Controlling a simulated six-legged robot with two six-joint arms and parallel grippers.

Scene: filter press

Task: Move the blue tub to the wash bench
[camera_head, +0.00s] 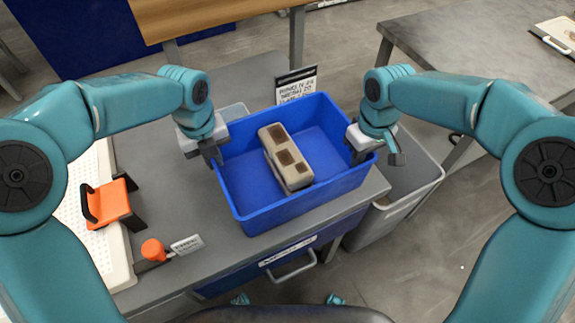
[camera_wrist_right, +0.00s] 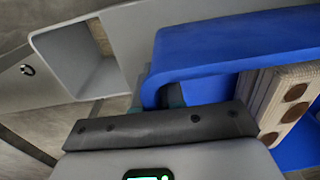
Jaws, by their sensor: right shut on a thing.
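The blue tub (camera_head: 281,205) is at the middle of the head view, over the grey bench. Whether it rests on the bench or hangs just above it, I cannot tell. A tan block with dark square recesses (camera_head: 287,157) lies inside it. My right gripper (camera_head: 360,146) is shut on the tub's right rim; the right wrist view shows the blue rim (camera_wrist_right: 235,45) at the jaws. My left gripper (camera_head: 212,152) is at the tub's left rim, but its fingers are partly hidden and their closure is unclear. I cannot tell which surface is the wash bench.
The grey bench (camera_head: 340,215) carries an orange bracket (camera_head: 110,203) on a white perforated panel and an orange knob (camera_head: 153,250). A small sign (camera_head: 296,85) stands behind the tub. A grey bin (camera_head: 410,178) is at right. A grey table (camera_head: 450,50) stands at back right.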

